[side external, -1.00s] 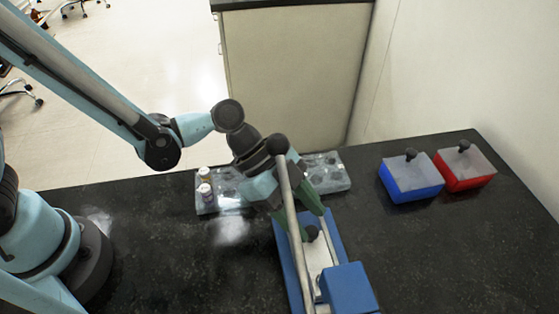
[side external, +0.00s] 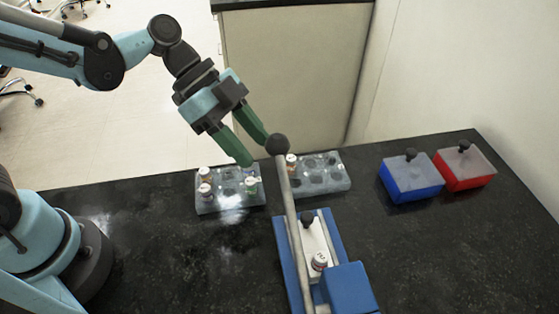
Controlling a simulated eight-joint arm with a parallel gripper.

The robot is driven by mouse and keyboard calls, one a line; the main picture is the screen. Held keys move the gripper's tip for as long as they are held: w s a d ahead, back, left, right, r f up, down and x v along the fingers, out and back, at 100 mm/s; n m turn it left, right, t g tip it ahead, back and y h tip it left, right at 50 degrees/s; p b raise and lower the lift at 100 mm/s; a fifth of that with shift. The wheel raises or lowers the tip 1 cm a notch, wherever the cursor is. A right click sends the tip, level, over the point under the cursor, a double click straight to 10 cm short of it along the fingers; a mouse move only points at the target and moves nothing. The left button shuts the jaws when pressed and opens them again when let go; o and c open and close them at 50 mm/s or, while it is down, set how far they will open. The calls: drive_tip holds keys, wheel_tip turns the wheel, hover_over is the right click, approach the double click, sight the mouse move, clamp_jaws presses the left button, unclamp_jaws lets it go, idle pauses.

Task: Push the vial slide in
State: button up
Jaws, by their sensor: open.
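The vial slide (side external: 315,239) is a pale strip in a blue-based device (side external: 335,234). Its black knob (side external: 307,217) stands at the upper end. A white-capped vial (side external: 319,262) stands upright on the slide, close to the blue block (side external: 347,287). My gripper (side external: 256,153) is open and empty, with green fingers pointing down to the right. It is above and left of the slide, clear of it, near the lever's ball in the picture.
A grey lever (side external: 291,215) with a black ball crosses in front of the device. A left rack (side external: 231,206) and a right rack (side external: 335,183) hold vials. A blue box (side external: 411,180) and a red box (side external: 465,169) with knobbed lids stand right. The front-left tabletop is clear.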

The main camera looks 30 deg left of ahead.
drive_tip(key=s+a+r+n+t+y, duration=0.1)
drive_tip(key=a+n+t+y, duration=0.5)
drive_tip(key=a+n, duration=0.9)
drive_tip(key=shift+s+a+r+y, duration=0.25)
drive_tip(key=shift+a+r+y, duration=0.1)
drive_tip(key=shift+a+y, duration=0.45)
drive_tip(key=shift+d, duration=0.1)
drive_tip(key=m+g+h, duration=0.7)
drive_tip(key=m+h, duration=0.1)
drive_tip(key=m, duration=0.9)
approach(306, 215)
drive_tip(key=x, duration=0.8)
drive_tip(key=shift+d+f, duration=0.2)
